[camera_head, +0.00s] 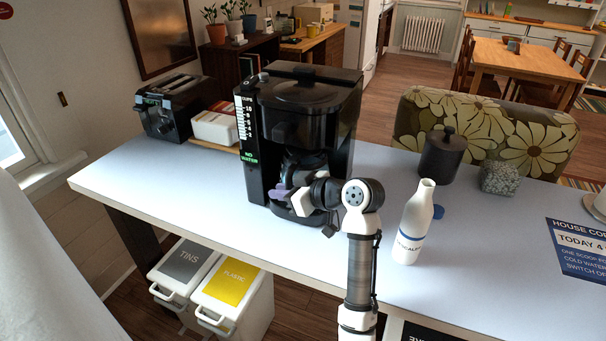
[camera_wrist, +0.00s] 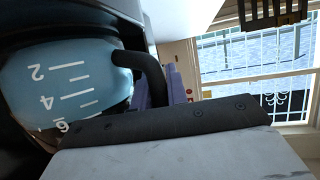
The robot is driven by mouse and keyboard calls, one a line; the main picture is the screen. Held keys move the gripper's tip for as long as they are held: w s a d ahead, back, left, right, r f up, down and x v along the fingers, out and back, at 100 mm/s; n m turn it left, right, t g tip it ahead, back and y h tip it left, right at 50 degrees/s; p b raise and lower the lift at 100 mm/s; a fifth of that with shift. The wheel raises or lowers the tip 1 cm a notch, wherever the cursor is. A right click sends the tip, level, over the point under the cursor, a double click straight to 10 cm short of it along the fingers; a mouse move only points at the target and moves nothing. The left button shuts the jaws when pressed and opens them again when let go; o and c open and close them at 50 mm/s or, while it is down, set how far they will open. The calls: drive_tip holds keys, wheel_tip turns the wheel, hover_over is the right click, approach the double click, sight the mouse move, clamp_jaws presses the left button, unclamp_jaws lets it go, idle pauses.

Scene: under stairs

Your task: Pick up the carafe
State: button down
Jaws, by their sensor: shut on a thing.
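The carafe (camera_wrist: 55,85) is a glass jug, bluish in the wrist view, with white level marks and a black handle (camera_wrist: 152,75). It sits inside the black coffee maker (camera_head: 338,115), where only part of it shows, dark, in the head view. My gripper (camera_head: 287,195) is at the front opening of the machine and shut on the carafe's handle. The carafe's base is hidden.
A white bottle (camera_head: 414,222) stands right of my arm, with a black canister (camera_head: 442,156) and a speckled pot (camera_head: 500,178) behind it. A toaster (camera_head: 172,106) stands at the left. The front left of the counter (camera_head: 165,195) is clear.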

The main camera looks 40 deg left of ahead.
drive_tip(key=shift+r, duration=0.25)
drive_tip(key=s+d+r+b, duration=0.1)
drive_tip(key=s+d+b, duration=0.4)
drive_tip(key=s+d, duration=0.5)
drive_tip(key=shift+s+d, duration=0.35)
drive_tip(key=shift+d, duration=1.8)
drive_tip(key=c, duration=2)
unclamp_jaws()
clamp_jaws()
drive_tip(key=shift+s, duration=0.1)
